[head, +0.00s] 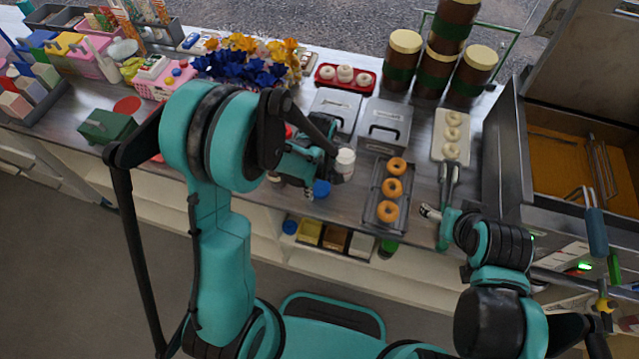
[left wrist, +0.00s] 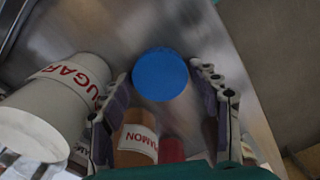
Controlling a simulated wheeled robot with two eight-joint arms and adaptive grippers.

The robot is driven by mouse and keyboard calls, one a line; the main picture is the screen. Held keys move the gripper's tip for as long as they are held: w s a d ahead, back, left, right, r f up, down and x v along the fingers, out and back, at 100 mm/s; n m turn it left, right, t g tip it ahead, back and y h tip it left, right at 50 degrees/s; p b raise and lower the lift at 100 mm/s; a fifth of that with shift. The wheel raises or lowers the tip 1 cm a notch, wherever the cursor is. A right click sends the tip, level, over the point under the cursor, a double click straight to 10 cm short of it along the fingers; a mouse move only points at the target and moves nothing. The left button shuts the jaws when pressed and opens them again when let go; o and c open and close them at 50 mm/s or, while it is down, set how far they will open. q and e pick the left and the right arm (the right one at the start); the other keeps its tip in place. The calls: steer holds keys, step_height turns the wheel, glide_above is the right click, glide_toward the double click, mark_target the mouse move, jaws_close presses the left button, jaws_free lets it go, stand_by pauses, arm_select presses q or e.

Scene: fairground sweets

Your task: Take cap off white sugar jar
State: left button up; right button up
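The white sugar jar (head: 345,160) stands on the counter just right of my left gripper (head: 325,172). In the left wrist view, the sugar jar (left wrist: 58,102) is at the left, outside the fingers, with red SUGAR lettering and a pale end towards the camera that looks like its cap. My left gripper (left wrist: 160,82) is open, its fingers spread. A round blue top (left wrist: 160,75) shows between the fingertips, with small gaps on both sides. It also shows in the head view (head: 321,188). My right gripper (head: 440,208) is over the counter's front, its opening unclear.
A cinnamon jar (left wrist: 137,143) and a red item (left wrist: 171,150) are close by the left fingers. A rack of doughnuts (head: 388,200) stands right of the sugar jar. Grey lidded boxes (head: 385,125) are behind it. Blue and yellow flowers (head: 240,65) stand at the back left.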

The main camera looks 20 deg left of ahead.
mark_target(319, 187)
arm_select(q)
steer(key=shift+r+p, duration=0.3)
steer(key=s+a+r+m+t+p, duration=0.1)
steer(key=s+r+m+t+p, duration=0.15)
steer(key=r, duration=0.75)
steer(key=s+a+r+m+t+p, duration=0.1)
steer(key=s+a+r+m, duration=0.15)
steer(key=r, duration=0.75)
steer(key=s+a+r+m+t, duration=0.1)
steer(key=s+r+m+t, duration=0.1)
steer(key=s+m+t, duration=0.35)
steer(key=shift+m+g, duration=0.9)
steer(key=shift+m, duration=0.05)
steer(key=f+b, duration=0.1)
steer(key=b, duration=0.1)
steer(key=f+b, duration=0.4)
steer(key=shift+s+a+f, duration=0.1)
steer(key=shift+s+f, duration=0.05)
steer(key=shift+s, duration=0.25)
